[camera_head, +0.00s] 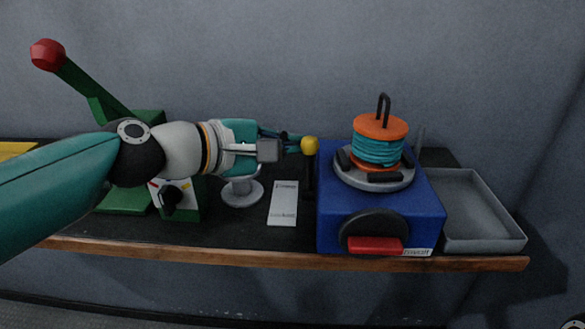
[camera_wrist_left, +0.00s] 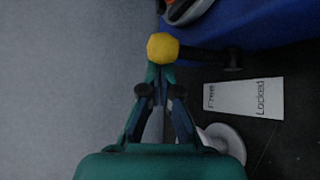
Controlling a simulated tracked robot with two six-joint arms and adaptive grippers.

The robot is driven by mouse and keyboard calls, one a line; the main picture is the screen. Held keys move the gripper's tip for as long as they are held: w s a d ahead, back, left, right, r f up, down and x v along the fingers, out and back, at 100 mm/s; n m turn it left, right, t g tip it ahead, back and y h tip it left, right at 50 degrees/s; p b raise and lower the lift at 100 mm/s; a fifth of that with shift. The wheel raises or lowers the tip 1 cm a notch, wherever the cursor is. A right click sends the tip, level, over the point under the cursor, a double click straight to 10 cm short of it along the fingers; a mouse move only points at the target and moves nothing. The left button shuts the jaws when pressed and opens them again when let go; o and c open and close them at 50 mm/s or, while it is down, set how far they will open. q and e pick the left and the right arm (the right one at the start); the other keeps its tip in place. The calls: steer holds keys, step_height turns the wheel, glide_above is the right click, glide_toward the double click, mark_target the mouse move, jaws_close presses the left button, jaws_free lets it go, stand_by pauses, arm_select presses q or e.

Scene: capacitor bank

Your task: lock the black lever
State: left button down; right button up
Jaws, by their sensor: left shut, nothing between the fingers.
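The black lever (camera_head: 308,178) stands roughly upright between the white label card and the blue box, with a yellow ball knob (camera_head: 310,146) on top. The lever shaft (camera_wrist_left: 208,56) and the yellow knob (camera_wrist_left: 162,47) also show in the left wrist view. The white card (camera_head: 283,203) reads "Free" and "Locked" in the left wrist view (camera_wrist_left: 243,98). My left gripper (camera_head: 298,141) is shut and empty, its fingertips at the left side of the knob. In the left wrist view the fingertips (camera_wrist_left: 160,73) meet the knob's edge; contact is unclear. My right gripper is out of view.
The blue box (camera_head: 340,225) right of the lever carries an orange spool (camera_head: 380,126) and a red-handled black wheel (camera_head: 374,225). A grey tray (camera_head: 483,245) stands farther right. A green device (camera_head: 190,203) and a grey round-based stand (camera_head: 241,193) are at left.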

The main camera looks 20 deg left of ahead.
arm_select(q)
steer(key=shift+s+d+r+m+t+b, duration=0.1)
steer(key=shift+s+m+t+b, duration=0.25)
steer(key=shift+b, duration=0.45)
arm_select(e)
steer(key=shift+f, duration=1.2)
